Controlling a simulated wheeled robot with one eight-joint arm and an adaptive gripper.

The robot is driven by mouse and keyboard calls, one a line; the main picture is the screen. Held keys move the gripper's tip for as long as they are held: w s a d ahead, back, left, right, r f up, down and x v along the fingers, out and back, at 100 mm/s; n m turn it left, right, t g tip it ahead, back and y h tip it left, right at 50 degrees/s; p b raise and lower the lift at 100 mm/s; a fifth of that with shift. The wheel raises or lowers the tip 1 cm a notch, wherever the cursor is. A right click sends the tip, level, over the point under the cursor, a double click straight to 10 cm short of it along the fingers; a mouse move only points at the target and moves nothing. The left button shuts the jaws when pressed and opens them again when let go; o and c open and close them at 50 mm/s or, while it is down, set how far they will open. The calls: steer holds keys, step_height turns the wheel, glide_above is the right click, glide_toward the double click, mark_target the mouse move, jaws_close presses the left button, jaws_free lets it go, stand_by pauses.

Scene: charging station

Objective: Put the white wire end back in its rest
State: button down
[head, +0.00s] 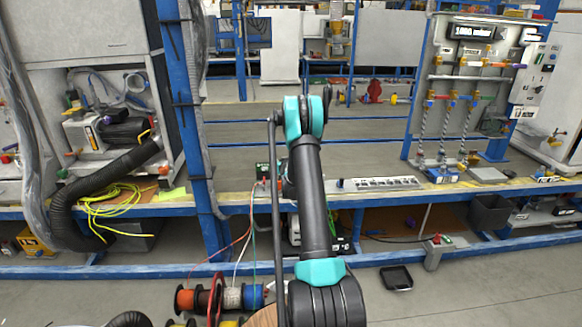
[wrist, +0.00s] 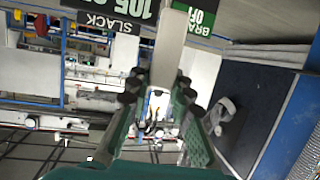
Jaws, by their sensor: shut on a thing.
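In the wrist view my gripper (wrist: 160,95) has its two teal fingers with dark pads close about a pale piece. I take this to be the white wire end, though its shape is unclear. A pale grey bar (wrist: 170,45) runs up from between the fingertips, past upside-down signs reading SLACK (wrist: 112,24) and BRAKE OFF (wrist: 203,15). In the head view my arm hides most of the gripper, near a small dark green-topped unit (head: 263,172) at the bench edge. A white wire (head: 240,255) rises from a white spool (head: 233,297). The rest cannot be made out.
Orange (head: 185,300) and blue (head: 254,296) spools stand on the floor, with red and green wires rising. A blue upright (head: 185,110) stands left of my arm. A flat grey strip (head: 380,183) lies on the bench to the right. A black tray (head: 396,278) lies on the floor.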

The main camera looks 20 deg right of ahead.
steer(key=w+d+f+m+h, duration=0.1)
steer(key=w+d+f+h, duration=0.1)
steer(key=w+d+f, duration=0.4)
steer(key=shift+d+f+m, duration=0.25)
steer(key=shift+d+m, duration=0.05)
steer(key=shift+d, duration=0.95)
steer(key=shift+f, duration=0.1)
steer(key=shift+f, duration=2.75)
steer(key=shift+f, duration=2.05)
steer(key=c, duration=1.3)
jaws_free()
steer(key=shift+s, duration=0.1)
steer(key=v, duration=1.2)
steer(key=shift+r, duration=0.15)
